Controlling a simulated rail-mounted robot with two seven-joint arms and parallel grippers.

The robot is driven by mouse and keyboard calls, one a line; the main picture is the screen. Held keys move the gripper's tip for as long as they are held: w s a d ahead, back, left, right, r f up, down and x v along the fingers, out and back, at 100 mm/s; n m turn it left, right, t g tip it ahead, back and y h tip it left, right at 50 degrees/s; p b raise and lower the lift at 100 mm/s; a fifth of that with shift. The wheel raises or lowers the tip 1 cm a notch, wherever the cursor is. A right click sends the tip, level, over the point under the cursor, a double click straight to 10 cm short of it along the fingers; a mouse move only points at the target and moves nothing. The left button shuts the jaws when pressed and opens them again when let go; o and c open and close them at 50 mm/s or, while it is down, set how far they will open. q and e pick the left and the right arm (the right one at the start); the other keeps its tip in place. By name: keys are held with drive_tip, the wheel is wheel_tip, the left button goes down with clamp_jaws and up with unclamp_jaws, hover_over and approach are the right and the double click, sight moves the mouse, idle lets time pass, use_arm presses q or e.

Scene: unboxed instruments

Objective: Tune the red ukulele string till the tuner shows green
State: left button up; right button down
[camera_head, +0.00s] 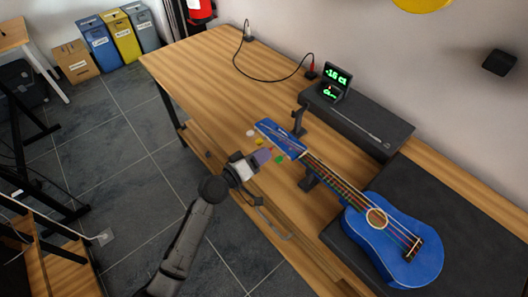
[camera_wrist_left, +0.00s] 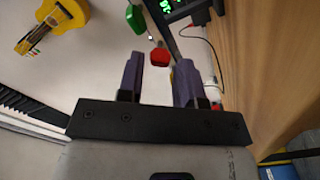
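The blue ukulele (camera_head: 392,240) lies face up, its neck raised on supports, its headstock (camera_head: 280,138) toward the left. Coloured tuning pegs stick out on the headstock's near side, including a green peg (camera_head: 280,159). The tuner (camera_head: 337,77) stands behind and shows a reading like -18 in green characters. My left gripper (camera_head: 262,157) is beside the pegs. In the left wrist view its purple fingers (camera_wrist_left: 158,78) are apart, with the red peg (camera_wrist_left: 159,57) just beyond and between their tips. The green peg (camera_wrist_left: 136,18) is farther up there. My right gripper is not in view.
The ukulele's body rests on a dark mat (camera_head: 468,215). A long black box (camera_head: 365,122) lies by the wall beside the tuner. A cable (camera_head: 265,78) runs over the wooden table (camera_head: 205,70), whose left end is mostly clear.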

use_arm(q)
drive_tip(key=p+v, duration=0.1)
drive_tip(key=v, duration=1.1)
drive_tip(key=shift+s+a, duration=0.2)
drive_tip(key=shift+s, duration=0.05)
drive_tip(key=shift+d, duration=0.1)
